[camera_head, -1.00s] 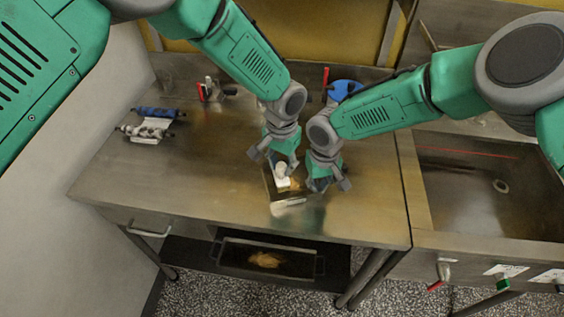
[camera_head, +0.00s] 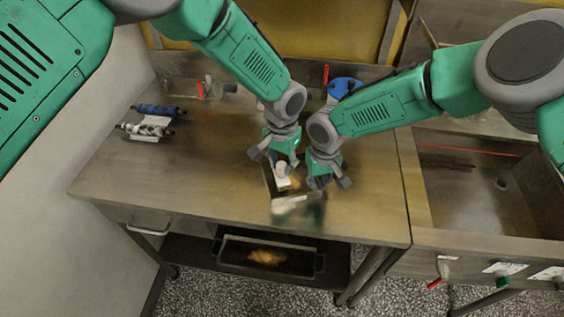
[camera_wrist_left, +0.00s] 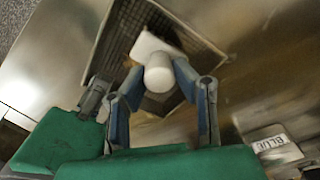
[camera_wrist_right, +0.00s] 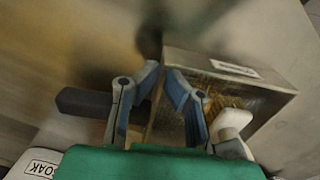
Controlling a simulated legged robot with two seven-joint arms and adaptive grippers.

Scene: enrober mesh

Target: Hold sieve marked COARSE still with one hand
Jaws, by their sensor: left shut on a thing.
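The sieve is an open metal box with a mesh floor; its front wall (camera_head: 297,203) shows near the bench's front edge. Its white label (camera_wrist_right: 235,68) is too blurred to read. My left gripper (camera_wrist_left: 158,72) is shut on the white knob (camera_wrist_left: 159,75) of a white flat tool (camera_wrist_left: 148,46), over the sieve's mesh (camera_wrist_left: 118,38). The tool also shows in the head view (camera_head: 282,170). My right gripper (camera_wrist_right: 161,70) is at the sieve's wall, its fingertips close together near the wall's edge. Whether they grip the wall is unclear. A dark bar (camera_wrist_right: 85,103) lies beside it.
A black tray (camera_head: 230,262) with brown contents is on the shelf below. Rollers (camera_head: 150,125) lie on the bench at left. A blue round thing (camera_head: 343,87) stands at the back, and a sink (camera_head: 470,190) is at right.

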